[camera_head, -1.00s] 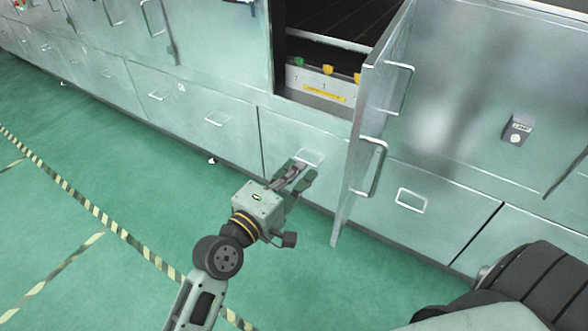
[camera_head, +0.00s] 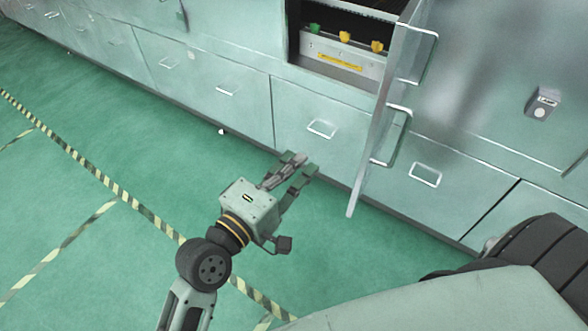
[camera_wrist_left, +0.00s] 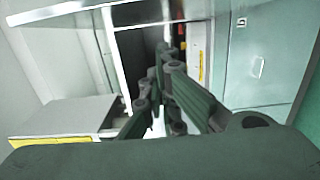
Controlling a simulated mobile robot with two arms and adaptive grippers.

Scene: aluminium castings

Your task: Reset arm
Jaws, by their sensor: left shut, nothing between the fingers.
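My left arm comes in from the bottom of the head view. Its left gripper (camera_head: 300,166) is shut and empty, over the green floor in front of the lower drawers. In the left wrist view the dark fingers (camera_wrist_left: 168,68) sit close together with nothing visible between them. An open metal door (camera_head: 385,120) with two bar handles stands to the right of the gripper, apart from it. My right gripper does not show.
A long row of metal cabinets (camera_head: 190,85) runs along the back. The open compartment holds a panel with green and yellow knobs (camera_head: 345,36). A drawer handle (camera_head: 321,129) lies beyond the fingers. The floor (camera_head: 95,165) at left is clear, with striped tape (camera_head: 130,200).

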